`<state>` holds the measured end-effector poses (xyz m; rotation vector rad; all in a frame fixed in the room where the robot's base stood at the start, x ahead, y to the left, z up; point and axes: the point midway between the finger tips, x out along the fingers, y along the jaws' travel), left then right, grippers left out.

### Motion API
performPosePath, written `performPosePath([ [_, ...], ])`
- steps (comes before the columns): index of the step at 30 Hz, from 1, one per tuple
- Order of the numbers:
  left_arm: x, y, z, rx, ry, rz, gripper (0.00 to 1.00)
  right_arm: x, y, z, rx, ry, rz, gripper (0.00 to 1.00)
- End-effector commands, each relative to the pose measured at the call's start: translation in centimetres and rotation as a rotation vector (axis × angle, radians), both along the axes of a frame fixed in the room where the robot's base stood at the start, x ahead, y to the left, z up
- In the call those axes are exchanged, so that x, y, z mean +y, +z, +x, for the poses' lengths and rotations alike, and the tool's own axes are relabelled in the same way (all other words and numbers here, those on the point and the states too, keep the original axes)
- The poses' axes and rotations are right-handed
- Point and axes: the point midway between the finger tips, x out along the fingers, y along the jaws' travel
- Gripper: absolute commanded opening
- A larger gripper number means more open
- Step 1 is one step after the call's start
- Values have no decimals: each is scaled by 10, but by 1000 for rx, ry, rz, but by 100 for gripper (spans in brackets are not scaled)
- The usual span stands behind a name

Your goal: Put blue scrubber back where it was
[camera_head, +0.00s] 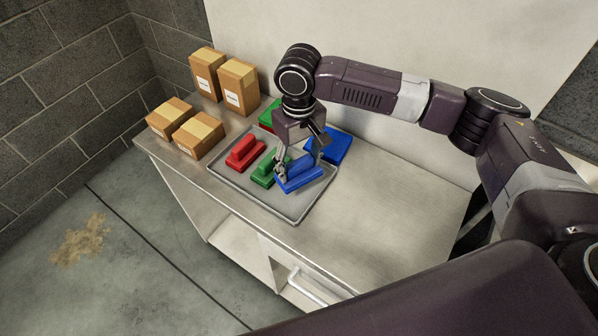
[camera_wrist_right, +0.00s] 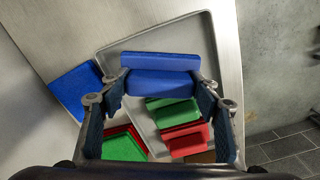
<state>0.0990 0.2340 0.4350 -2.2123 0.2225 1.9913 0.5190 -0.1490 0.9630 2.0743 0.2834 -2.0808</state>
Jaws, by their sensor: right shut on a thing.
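My right gripper (camera_head: 297,166) points down over the grey tray (camera_head: 232,187) and is shut on the blue scrubber (camera_head: 300,180). In the right wrist view the blue scrubber (camera_wrist_right: 160,80) lies across between the two fingers, over the tray's end. Whether its base touches the tray I cannot tell. A green scrubber (camera_head: 264,174) and a red scrubber (camera_head: 243,152) rest in the tray to its left. A flat blue pad (camera_head: 333,146) lies behind the tray, partly hidden by the gripper. My left gripper is not in view.
Green (camera_wrist_right: 122,148) and red pads lie beside the tray, mostly hidden by my arm in the head view. Several cardboard boxes (camera_head: 198,138) stand at the table's left end. The metal table (camera_head: 390,215) is bare on the right. A wall stands behind.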

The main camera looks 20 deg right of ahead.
Motion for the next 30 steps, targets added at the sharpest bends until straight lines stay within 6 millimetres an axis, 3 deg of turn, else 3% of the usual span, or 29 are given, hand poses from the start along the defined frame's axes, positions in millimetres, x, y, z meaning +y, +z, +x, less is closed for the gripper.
performPosePath([
  [9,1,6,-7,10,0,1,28,0,-40,-1,2,-1,-1,35],
  [21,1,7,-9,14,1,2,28,0,-45,0,0,0,0,35],
  [22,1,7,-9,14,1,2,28,0,-46,0,0,0,0,59],
  [26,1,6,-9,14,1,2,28,0,-46,0,0,0,0,74],
  [30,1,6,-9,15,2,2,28,0,-46,0,0,0,0,75],
])
